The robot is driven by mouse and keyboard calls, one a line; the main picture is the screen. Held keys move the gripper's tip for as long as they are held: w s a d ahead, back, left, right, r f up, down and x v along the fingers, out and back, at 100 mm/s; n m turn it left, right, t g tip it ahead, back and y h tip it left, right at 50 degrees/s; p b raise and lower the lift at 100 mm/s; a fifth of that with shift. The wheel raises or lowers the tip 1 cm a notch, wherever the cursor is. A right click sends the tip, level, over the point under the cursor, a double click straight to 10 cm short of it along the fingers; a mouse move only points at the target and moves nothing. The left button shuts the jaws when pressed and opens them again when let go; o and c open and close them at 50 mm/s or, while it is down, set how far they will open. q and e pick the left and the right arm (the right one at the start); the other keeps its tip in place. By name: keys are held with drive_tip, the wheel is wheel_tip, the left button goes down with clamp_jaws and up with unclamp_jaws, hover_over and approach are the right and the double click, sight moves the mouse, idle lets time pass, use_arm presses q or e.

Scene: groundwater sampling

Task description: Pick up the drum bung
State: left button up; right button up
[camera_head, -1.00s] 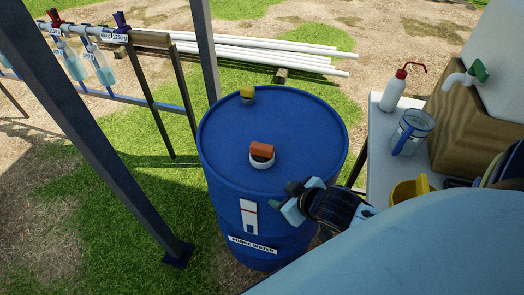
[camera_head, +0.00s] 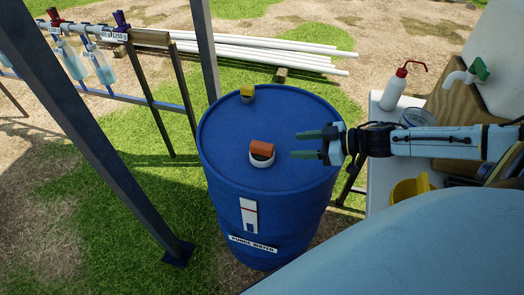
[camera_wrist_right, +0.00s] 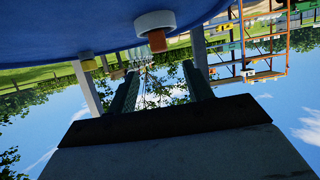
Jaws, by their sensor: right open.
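The blue drum (camera_head: 225,140) stands upright on the grass. An orange block-shaped bung (camera_head: 263,148) sits in a white ring (camera_head: 261,160) on its top, towards the front. A smaller yellow fitting (camera_head: 247,92) sits near the back rim. My right gripper (camera_head: 296,145) is open and empty, reaching in from the right over the drum top, its fingers pointing left at the orange bung, with a gap between. The right wrist view is upside down: the orange bung (camera_wrist_right: 157,41) shows at the top, ahead of the open right gripper (camera_wrist_right: 160,90). My left gripper is out of view.
A white table at right holds a red-capped bottle (camera_head: 395,90), a jug (camera_head: 418,117) partly hidden behind my right arm, and a yellow item (camera_head: 408,189). A dark post (camera_head: 100,130) stands left of the drum. White pipes (camera_head: 260,52) lie behind.

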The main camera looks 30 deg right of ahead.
sight(267, 145)
drive_tip(key=b+x, duration=0.1)
drive_tip(key=x, duration=1.1)
drive_tip(key=shift+w+a+r, duration=0.1)
drive_tip(key=shift+w, duration=0.15)
drive_tip(key=c, duration=1.1)
